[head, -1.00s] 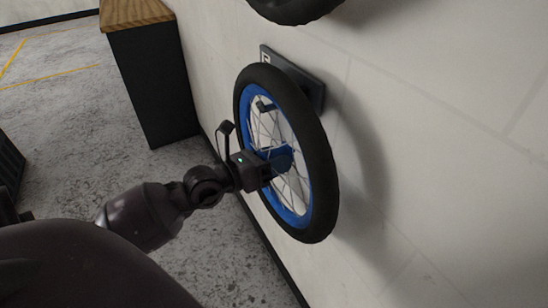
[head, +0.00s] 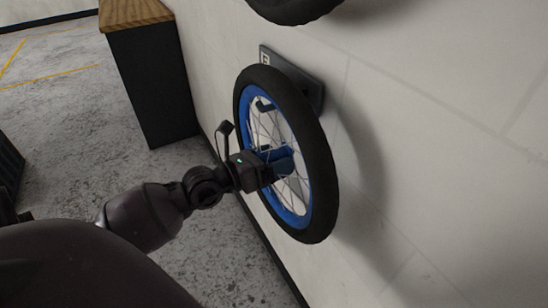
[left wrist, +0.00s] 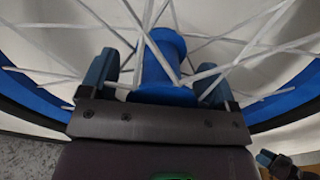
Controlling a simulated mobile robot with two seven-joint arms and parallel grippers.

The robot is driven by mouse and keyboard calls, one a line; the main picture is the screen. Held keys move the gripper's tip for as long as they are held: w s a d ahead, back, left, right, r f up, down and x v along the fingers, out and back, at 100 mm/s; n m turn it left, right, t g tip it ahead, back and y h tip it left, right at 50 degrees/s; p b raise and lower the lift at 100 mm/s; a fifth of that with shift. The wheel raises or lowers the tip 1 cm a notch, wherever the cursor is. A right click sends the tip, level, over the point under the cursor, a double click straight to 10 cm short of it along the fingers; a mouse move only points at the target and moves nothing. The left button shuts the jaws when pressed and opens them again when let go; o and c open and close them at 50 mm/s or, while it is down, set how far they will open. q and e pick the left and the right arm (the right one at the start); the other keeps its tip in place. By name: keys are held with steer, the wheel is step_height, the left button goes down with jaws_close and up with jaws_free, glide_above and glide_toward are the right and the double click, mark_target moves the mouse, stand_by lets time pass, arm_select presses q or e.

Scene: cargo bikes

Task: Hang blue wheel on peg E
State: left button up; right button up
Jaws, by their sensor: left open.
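The blue wheel (head: 322,165) has a black tyre, blue rim and pale spokes. In the head view it is upright against the wall, in front of the dark plate of peg E (head: 309,82). A dark hooked peg end (head: 264,104) shows between the spokes inside the upper rim. My left gripper (head: 277,167) is at the wheel's hub. In the left wrist view the blue hub (left wrist: 168,62) lies between the two fingers (left wrist: 166,78), which are open with a gap on either side.
Another black tyre (head: 293,8) is on the wall at the top. A dark cabinet with a wooden top (head: 150,85) stands at the left by the wall. Grey floor (head: 65,120) is clear between them. A dark crate-like thing (head: 9,170) is at the left edge.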

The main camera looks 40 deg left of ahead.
arm_select(q)
steer(key=v, duration=1)
steer(key=shift+s+a, duration=0.2)
steer(key=shift+s, duration=0.15)
arm_select(e)
steer(key=shift+s+f, duration=0.1)
steer(key=shift+f, duration=0.1)
arm_select(q)
steer(key=shift+r, duration=0.15)
steer(key=s+a+f+n+g+y+p, duration=0.15)
steer(key=f+n+y, duration=0.3)
steer(key=n, duration=0.65)
steer(key=s+a+f+n+g+y+p, duration=0.1)
steer(key=s+a+f+n+y, duration=0.3)
steer(key=n, duration=0.8)
steer(key=s+d+f+n+g+h+p, duration=0.1)
steer(key=s+d+f+n+p, duration=0.1)
steer(key=d+n, duration=0.4)
steer(key=s+d+f+n+g+p, duration=0.2)
steer(key=s+d+f+n+p, duration=0.1)
steer(key=s+d+f+n, duration=0.2)
steer(key=shift+s+d+n+h, duration=0.35)
steer(key=shift+s+d+n, duration=0.4)
steer(key=shift+d, duration=0.35)
arm_select(e)
step_height(320, 180, up, 7)
steer(key=shift+t, duration=0.4)
